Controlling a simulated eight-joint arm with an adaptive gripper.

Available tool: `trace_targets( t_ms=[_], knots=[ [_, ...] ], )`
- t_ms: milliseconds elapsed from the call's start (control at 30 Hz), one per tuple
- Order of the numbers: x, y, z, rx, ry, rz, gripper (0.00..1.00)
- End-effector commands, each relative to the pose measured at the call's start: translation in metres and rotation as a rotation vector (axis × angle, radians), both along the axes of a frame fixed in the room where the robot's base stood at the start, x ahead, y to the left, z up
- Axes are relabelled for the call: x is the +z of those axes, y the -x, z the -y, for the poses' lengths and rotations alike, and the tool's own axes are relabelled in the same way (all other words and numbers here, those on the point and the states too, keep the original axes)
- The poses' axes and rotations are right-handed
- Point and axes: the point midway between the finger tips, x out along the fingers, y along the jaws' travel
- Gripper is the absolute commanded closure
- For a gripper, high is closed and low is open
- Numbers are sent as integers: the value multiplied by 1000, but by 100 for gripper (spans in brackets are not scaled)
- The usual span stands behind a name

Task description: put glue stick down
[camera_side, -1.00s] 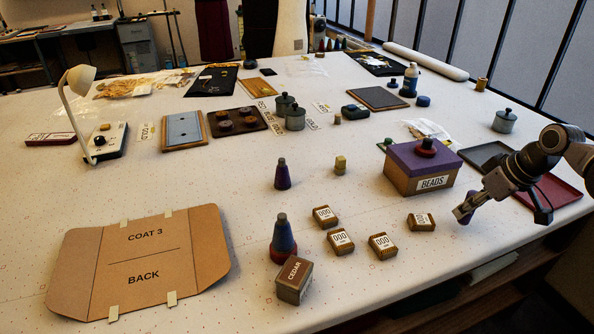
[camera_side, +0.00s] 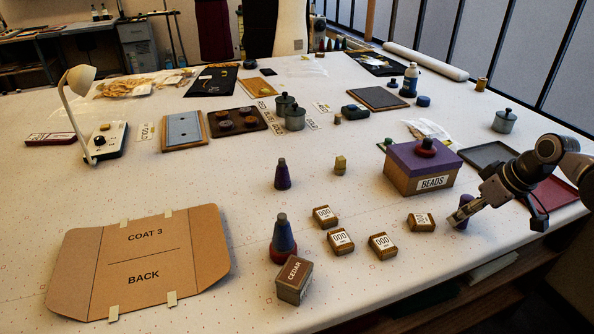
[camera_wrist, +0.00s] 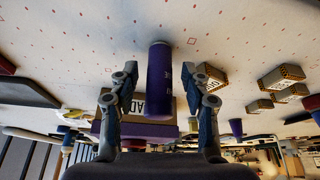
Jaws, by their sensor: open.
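The purple glue stick (camera_side: 464,207) stands about upright on the white table, to the right of the nearest small labelled block. In the wrist view the glue stick (camera_wrist: 160,75) is between my two fingers, its far end on the white surface. My gripper (camera_side: 458,212) is low over the table around it, and its fingers partly hide it in the side view. In the wrist view my gripper (camera_wrist: 163,100) is open, with a gap on each side of the stick.
The BEADS box (camera_side: 418,172) with a purple lid stands just behind and left of the stick. Small labelled blocks (camera_side: 421,222) lie to the left. A red tray (camera_side: 555,190) is behind my gripper on the right. The table's front edge is close.

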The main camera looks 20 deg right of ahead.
Motion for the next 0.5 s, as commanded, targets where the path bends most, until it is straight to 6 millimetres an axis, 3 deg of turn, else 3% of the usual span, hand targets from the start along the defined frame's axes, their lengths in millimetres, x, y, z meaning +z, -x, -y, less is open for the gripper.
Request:
trace_targets(
  t_ms=[167,500],
  knots=[
    [7,1,0,0,0,0,53],
    [44,18,3,-1,0,0,53]
  ],
)
